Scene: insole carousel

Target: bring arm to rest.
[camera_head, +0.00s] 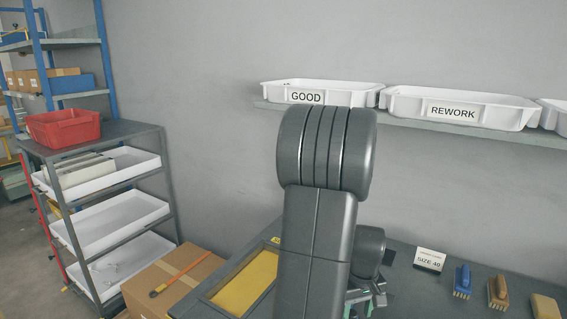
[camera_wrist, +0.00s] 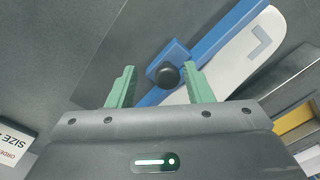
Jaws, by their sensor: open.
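My gripper (camera_wrist: 159,66) shows in the wrist view with its two green fingers apart and nothing clasped between them. A black round knob (camera_wrist: 168,75) on a blue fixture (camera_wrist: 205,46) appears between and beyond the fingertips. I cannot tell how far below it is. A white insole-shaped piece (camera_wrist: 250,50) marked L lies along the blue fixture. In the head view my arm stands bent upright in the middle, over the dark bench (camera_head: 405,290). It hides most of my gripper there; only some green parts show low beside it.
White trays labelled GOOD (camera_head: 345,92) and REWORK (camera_head: 490,107) stand on a wall shelf behind my arm. A SIZE 40 card (camera_head: 429,260) and brushes (camera_head: 463,281) are on the bench at right. A cardboard box (camera_head: 190,270) and tray rack (camera_head: 110,133) stand left.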

